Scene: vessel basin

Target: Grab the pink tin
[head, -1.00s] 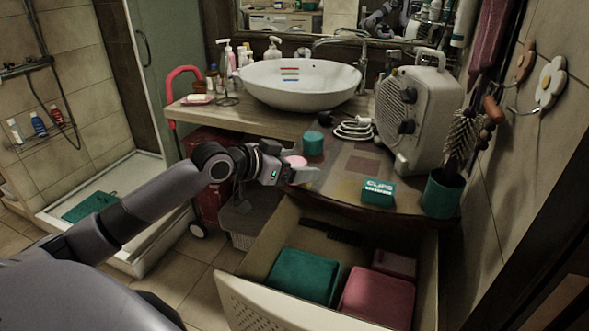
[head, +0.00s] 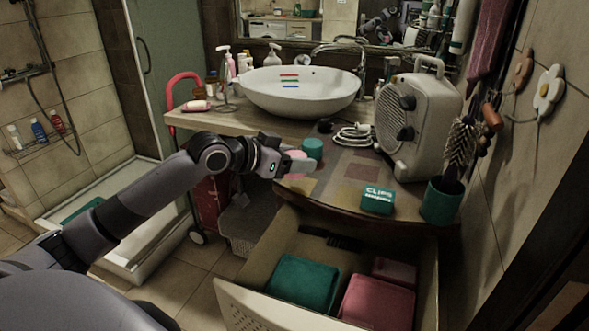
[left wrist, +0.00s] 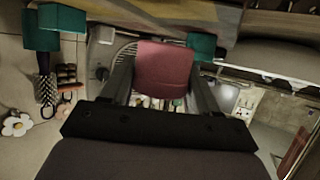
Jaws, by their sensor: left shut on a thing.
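The pink tin (head: 297,154) is at the left front part of the counter, partly hidden behind my left gripper (head: 295,164). In the left wrist view the pink tin (left wrist: 165,68) fills the space between the two fingers, one on each side of it. My left gripper is shut on the tin. It appears to hold it a little above the counter, though the gap is hard to judge. My right gripper is not in view.
A teal clips box (head: 377,200), a teal brush cup (head: 441,200) and a heater (head: 418,120) are to the right. The basin (head: 300,95) is behind. An open drawer (head: 290,315) with teal and pink boxes lies below.

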